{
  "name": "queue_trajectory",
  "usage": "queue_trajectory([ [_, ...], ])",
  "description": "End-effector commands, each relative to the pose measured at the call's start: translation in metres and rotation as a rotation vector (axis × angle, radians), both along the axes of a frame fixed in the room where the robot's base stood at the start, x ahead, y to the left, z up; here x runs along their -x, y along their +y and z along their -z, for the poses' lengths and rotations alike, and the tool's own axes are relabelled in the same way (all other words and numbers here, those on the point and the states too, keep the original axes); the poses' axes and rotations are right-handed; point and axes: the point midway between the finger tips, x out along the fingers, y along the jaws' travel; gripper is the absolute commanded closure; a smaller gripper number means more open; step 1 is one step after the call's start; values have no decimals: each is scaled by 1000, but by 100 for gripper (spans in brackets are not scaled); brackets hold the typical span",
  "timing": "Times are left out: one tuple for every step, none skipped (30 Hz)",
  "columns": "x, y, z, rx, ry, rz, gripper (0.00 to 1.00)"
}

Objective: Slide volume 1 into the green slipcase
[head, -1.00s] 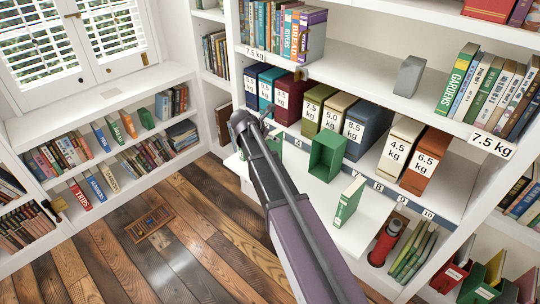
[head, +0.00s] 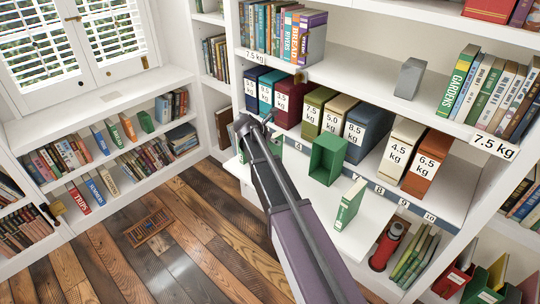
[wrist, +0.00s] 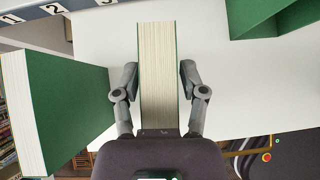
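A green book (head: 275,143) stands on the white pull-out surface, partly hidden behind my gripper. In the wrist view this book (wrist: 158,75) has its pale page edges towards me, between the two fingers. My gripper (wrist: 159,82) is open around it, with a narrow gap at each side. Another green book (wrist: 62,105) stands apart to the left in the wrist view. A third green book (head: 348,203) stands on the right. No volume number is legible. The empty green slipcase (head: 328,160) stands open at the middle; its edge shows upper right in the wrist view (wrist: 272,17).
Labelled weight boxes (head: 368,130) line the shelf behind the surface. A grey block (head: 409,78) and rows of books sit on the shelf above. A red cylinder (head: 386,246) stands below right. White surface is clear between the slipcase and the right-hand book.

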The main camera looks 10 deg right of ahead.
Motion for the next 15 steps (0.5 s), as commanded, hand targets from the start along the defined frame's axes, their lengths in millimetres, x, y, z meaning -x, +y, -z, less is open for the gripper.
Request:
queue_trajectory([
  [0, 0, 0, 0, 0, 0, 76],
  [0, 0, 0, 0, 0, 0, 85],
  [0, 0, 0, 0, 0, 0, 97],
  [0, 0, 0, 0, 0, 0, 100],
  [0, 0, 0, 0, 0, 0, 100],
  [0, 0, 0, 0, 0, 0, 100],
  [0, 0, 0, 0, 0, 0, 100],
  [0, 0, 0, 0, 0, 0, 100],
  [0, 0, 0, 0, 0, 0, 100],
  [0, 0, 0, 0, 0, 0, 100],
  [0, 0, 0, 0, 0, 0, 100],
  [0, 0, 0, 0, 0, 0, 100],
  [0, 0, 0, 0, 0, 0, 100],
  [0, 0, 0, 0, 0, 0, 100],
  [0, 0, -1, 0, 0, 0, 100],
])
